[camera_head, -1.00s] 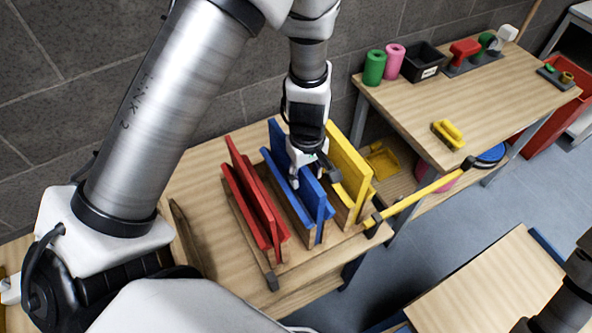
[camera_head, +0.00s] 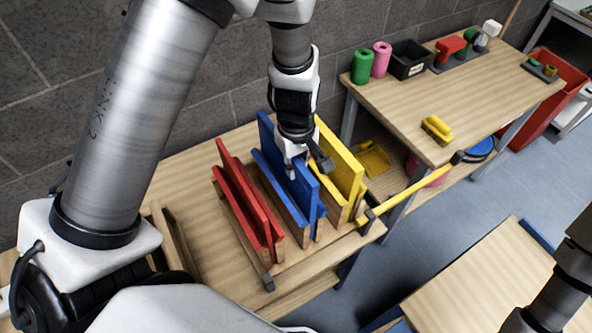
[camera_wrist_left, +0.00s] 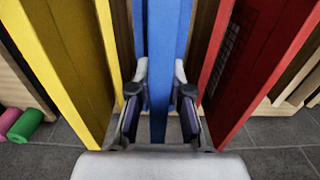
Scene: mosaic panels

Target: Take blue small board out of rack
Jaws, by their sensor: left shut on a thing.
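A wooden rack (camera_head: 268,283) on the table holds red, blue and yellow boards standing on edge in pairs. Two blue boards stand in the middle, the left one lower (camera_head: 272,182) and the right one standing higher (camera_head: 268,137). My left gripper (camera_head: 304,167) reaches down from above, one finger on each side of the higher blue board. In the left wrist view the fingers (camera_wrist_left: 159,110) are shut on a blue board (camera_wrist_left: 160,60) between them. The boards' lower edges are hidden. My right gripper is out of view; only part of that arm shows.
Red boards (camera_head: 240,190) stand left of the blue ones and yellow boards (camera_head: 340,160) close on the right. A yellow bar (camera_head: 410,193) juts out to the right. A second table (camera_head: 440,98) holds rolls, a black bin and a yellow brush.

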